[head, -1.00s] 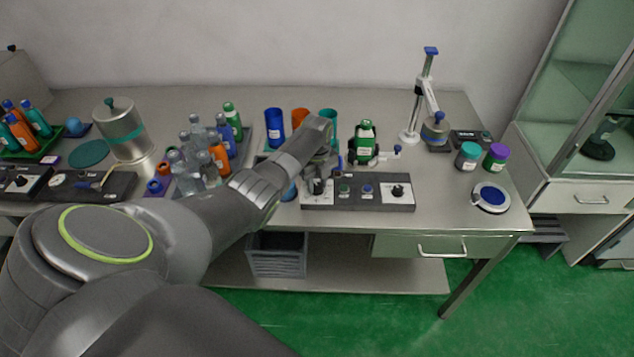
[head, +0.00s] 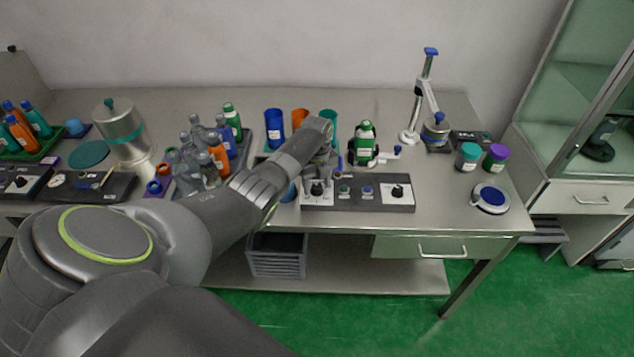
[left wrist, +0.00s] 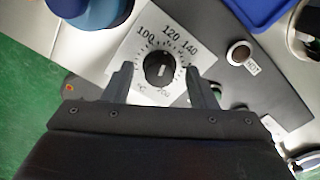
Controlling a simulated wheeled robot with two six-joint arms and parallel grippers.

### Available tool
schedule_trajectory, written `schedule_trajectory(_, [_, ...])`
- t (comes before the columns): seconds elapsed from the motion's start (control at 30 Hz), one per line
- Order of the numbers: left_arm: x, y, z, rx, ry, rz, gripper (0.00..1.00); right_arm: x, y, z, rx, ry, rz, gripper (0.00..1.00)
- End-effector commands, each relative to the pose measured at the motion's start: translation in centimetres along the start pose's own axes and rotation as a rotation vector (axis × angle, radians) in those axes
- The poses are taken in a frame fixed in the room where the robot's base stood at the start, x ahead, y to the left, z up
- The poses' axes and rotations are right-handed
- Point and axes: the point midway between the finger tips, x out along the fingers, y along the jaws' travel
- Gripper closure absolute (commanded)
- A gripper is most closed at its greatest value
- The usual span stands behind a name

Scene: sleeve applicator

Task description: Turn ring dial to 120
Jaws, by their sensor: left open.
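The ring dial (left wrist: 163,68) is a round black knob on a white plate with tick marks and the numbers 100, 120 and 140. A short pale mark shows on the knob, but I cannot read its setting with certainty. In the head view the dial (head: 317,188) sits at the left end of the control panel (head: 358,206). My left gripper (left wrist: 161,84) is open, its two fingers on either side of the knob in the picture, with gaps. In the head view the left gripper (head: 330,163) is just behind the dial, partly hidden by my arm. My right gripper is out of view.
A second black dial (head: 398,191) is at the panel's right end, with small buttons between. Blue, orange and teal cups are behind my gripper, and several bottles (head: 218,158) stand left.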

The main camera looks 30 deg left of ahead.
Motion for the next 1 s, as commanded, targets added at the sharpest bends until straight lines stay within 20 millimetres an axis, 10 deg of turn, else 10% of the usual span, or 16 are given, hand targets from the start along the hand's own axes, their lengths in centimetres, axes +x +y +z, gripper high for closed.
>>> schedule_trajectory(0.37, [-2.8, -0.1, 0.0, 0.002, -0.002, -0.003, 0.48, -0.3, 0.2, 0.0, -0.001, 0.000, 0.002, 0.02])
schedule_trajectory(1.0, [-15.7, -0.1, 0.1, 0.000, -0.002, -0.002, 0.48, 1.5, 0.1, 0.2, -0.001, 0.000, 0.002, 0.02])
